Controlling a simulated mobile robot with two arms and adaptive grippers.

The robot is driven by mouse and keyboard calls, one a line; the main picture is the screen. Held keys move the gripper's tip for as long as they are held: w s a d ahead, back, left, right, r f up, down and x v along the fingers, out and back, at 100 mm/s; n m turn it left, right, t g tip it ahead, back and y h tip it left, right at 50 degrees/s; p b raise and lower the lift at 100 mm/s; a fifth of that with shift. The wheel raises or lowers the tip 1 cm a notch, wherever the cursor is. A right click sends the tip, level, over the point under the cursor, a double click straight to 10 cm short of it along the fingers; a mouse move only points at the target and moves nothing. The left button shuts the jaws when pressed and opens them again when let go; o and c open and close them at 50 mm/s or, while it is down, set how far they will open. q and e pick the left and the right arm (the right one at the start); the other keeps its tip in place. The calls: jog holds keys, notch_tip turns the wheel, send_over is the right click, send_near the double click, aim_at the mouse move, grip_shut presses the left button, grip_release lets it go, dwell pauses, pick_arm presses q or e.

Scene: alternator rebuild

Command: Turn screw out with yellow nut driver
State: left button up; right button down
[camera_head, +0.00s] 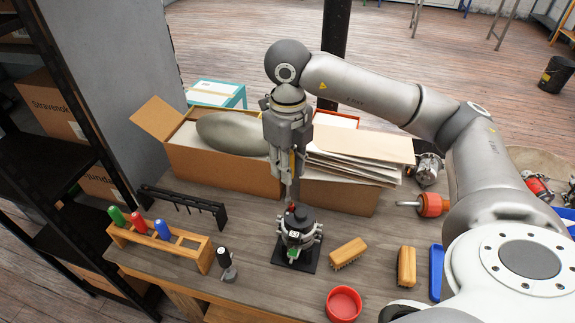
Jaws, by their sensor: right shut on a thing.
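My right gripper (292,170) is shut, pointing down above the alternator. A strip of yellow, which looks like the nut driver's handle (292,161), shows between its fingers. The alternator (298,238) stands upright on a black base plate (306,264), with a small red part near its top. The fingertips are close above the alternator. I cannot tell whether the driver's tip touches the screw; the screw is too small to make out. A wooden rack (191,251) at left holds green (117,216), red (139,222) and blue (162,229) handled drivers. My left gripper is not in view.
Open cardboard boxes (200,168) stand behind the alternator. Two brushes (348,252), a red bowl (343,303) and a blue tray (437,272) lie right. A small black-topped part (226,262) stands left of the alternator.

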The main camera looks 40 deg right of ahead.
aim_at(287, 200)
jog(key=m, duration=1.6)
jog(key=shift+m+p, duration=0.3)
jog(key=shift+p, duration=0.1)
jog(key=shift+f+b, duration=1.65)
jog(key=shift+f, duration=0.45)
jog(key=shift+f+b, duration=0.3)
jog(key=shift+b, duration=0.1)
